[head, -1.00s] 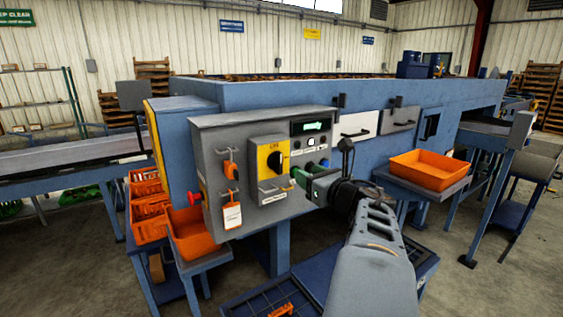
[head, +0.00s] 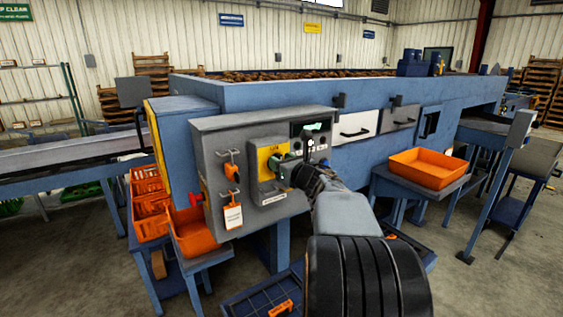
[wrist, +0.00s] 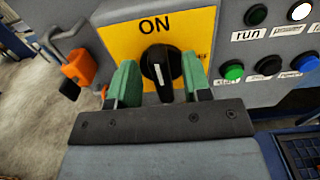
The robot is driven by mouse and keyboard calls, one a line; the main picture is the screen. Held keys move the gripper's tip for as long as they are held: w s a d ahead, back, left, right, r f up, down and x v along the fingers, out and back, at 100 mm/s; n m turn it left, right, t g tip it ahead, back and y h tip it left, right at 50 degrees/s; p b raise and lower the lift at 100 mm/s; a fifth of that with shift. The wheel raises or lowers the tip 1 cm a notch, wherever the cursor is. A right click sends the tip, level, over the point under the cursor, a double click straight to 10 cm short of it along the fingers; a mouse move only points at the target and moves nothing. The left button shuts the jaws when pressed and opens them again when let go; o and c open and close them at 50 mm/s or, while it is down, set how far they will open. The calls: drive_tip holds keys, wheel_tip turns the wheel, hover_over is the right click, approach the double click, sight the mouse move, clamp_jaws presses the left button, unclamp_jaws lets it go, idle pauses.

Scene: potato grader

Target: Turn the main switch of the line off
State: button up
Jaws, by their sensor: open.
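The main switch is a black rotary knob (wrist: 158,70) on a yellow plate (wrist: 190,25) marked ON at its top. In the wrist view its white mark points up towards ON, tilted slightly. My gripper (wrist: 160,85) is open, with one green finger on each side of the knob. I cannot tell whether either finger touches it. In the head view my gripper (head: 283,168) is at the yellow plate (head: 264,155) on the grey control panel (head: 217,145) and hides the knob.
An orange padlock (wrist: 82,68) hangs left of the plate; in the head view a white tag (head: 233,215) hangs below it. Push buttons, including a green one (wrist: 233,72), sit right of the switch. A red button (head: 196,197) is on the panel's left side. An orange tray (head: 428,168) stands right.

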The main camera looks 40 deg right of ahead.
drive_tip(key=shift+c, duration=0.4)
drive_tip(key=c, duration=0.7)
drive_tip(key=shift+a, duration=0.15)
clamp_jaws()
drive_tip(key=shift+d+f+m+p, duration=0.15)
drive_tip(key=shift+d+f+m, duration=0.15)
drive_tip(key=shift+m, duration=2.65)
drive_tip(key=shift+d+f+m+p, duration=0.15)
drive_tip(key=shift+d+f+m, duration=0.2)
drive_tip(key=shift+m, duration=2.65)
drive_tip(key=shift+d+f+m+p, duration=0.15)
drive_tip(key=shift+d+m, duration=0.25)
drive_tip(key=shift+m, duration=2.55)
drive_tip(key=o, duration=0.8)
unclamp_jaws()
